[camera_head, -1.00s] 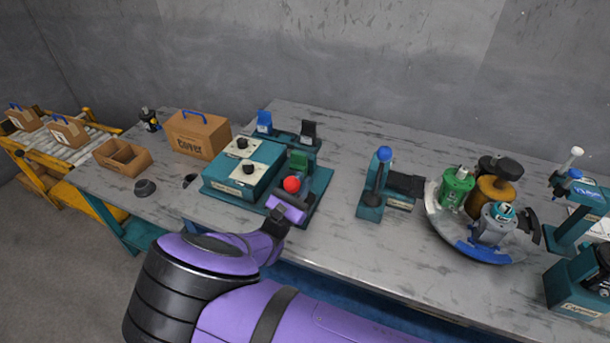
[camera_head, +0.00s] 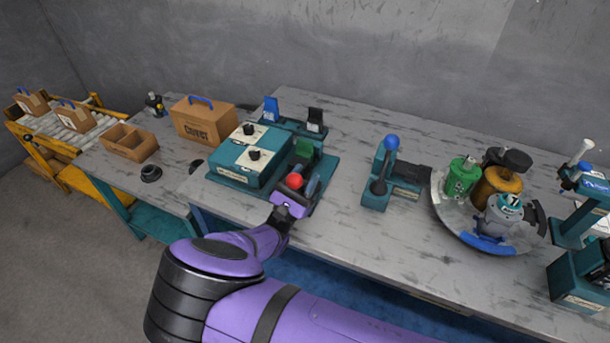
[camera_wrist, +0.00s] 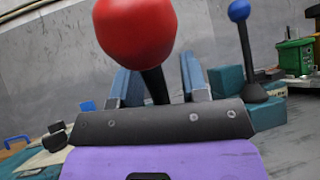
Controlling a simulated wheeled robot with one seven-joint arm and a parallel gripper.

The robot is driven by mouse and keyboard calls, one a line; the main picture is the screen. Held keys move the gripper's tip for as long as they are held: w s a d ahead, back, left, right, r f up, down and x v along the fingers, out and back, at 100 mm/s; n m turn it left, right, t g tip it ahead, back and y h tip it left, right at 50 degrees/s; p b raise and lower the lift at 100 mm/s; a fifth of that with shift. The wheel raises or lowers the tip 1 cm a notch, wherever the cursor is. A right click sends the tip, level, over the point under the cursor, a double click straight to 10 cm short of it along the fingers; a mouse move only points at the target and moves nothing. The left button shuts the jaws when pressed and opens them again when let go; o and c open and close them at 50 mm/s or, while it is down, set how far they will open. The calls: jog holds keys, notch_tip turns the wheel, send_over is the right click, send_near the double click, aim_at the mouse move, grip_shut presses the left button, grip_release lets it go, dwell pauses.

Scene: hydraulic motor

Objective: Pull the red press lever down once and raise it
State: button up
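The red press lever has a red ball knob (camera_head: 295,181) at the front of the teal press station, at the near edge of the table. In the wrist view the red knob (camera_wrist: 137,28) is large and close, with its black shaft (camera_wrist: 156,86) below it. My gripper (camera_head: 304,184) is at the lever, with its blue-grey fingers on either side of the shaft. In the wrist view my gripper (camera_wrist: 160,80) is open, with gaps between both fingers and the shaft. The shaft's lower end is hidden behind my gripper body.
A teal box with white plates (camera_head: 247,152) stands left of the lever. A blue-knobbed lever fixture (camera_head: 380,180) and a round tray (camera_head: 452,232) with motor parts stand to the right. Bare table lies between the press station and the blue-knobbed fixture.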

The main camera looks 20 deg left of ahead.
dwell(0.3)
jog(key=v, duration=0.7)
jog(key=shift+s+f, duration=0.1)
jog(key=shift+s, duration=0.05)
jog(key=shift+s, duration=0.1)
dwell(0.3)
